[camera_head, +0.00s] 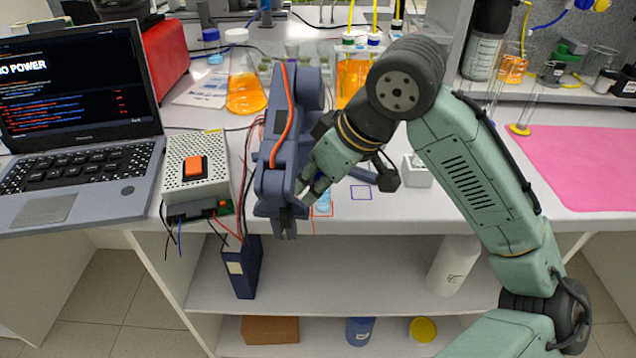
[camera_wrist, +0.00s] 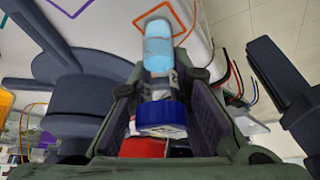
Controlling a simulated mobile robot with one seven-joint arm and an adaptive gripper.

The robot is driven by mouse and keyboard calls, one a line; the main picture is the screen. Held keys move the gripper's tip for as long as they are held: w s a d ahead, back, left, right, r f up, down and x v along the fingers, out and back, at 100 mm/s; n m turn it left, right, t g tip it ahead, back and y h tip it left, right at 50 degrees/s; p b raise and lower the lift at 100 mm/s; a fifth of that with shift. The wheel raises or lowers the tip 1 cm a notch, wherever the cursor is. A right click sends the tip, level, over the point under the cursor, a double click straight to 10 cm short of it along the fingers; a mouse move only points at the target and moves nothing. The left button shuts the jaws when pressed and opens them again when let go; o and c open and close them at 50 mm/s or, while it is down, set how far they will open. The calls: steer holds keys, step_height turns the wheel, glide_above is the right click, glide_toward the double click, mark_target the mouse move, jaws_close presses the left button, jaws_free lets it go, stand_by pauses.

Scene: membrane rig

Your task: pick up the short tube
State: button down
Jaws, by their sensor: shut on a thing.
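The short tube (camera_wrist: 158,52) has light-blue liquid and a blue cap. In the wrist view it lies between the two fingers of my gripper (camera_wrist: 163,90), cap toward the palm. My gripper is shut on it around the dark, labelled part near the cap. In the head view my gripper (camera_head: 312,188) is at the front of the bench, and only a small light-blue part of the tube (camera_head: 323,200) shows below the fingers. It is over or near a small orange-red outlined square; whether it touches the bench I cannot tell.
A blue-grey arm-like device (camera_head: 283,150) stands close left of my gripper. A perforated power box (camera_head: 196,170) and laptop (camera_head: 80,130) are further left. Flasks (camera_head: 246,92) stand behind. A white block (camera_head: 417,172) and pink mat (camera_head: 585,165) are right.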

steer(key=shift+r, duration=0.4)
steer(key=shift+s+d+r+b, duration=0.15)
steer(key=shift+d+r+b, duration=0.1)
steer(key=shift+b, duration=0.1)
steer(key=s+d+b, duration=0.3)
steer(key=s+d, duration=0.6)
steer(key=d, duration=0.5)
steer(key=shift+s+d, duration=0.2)
steer(key=shift+s, duration=0.15)
steer(key=shift+r, duration=0.15)
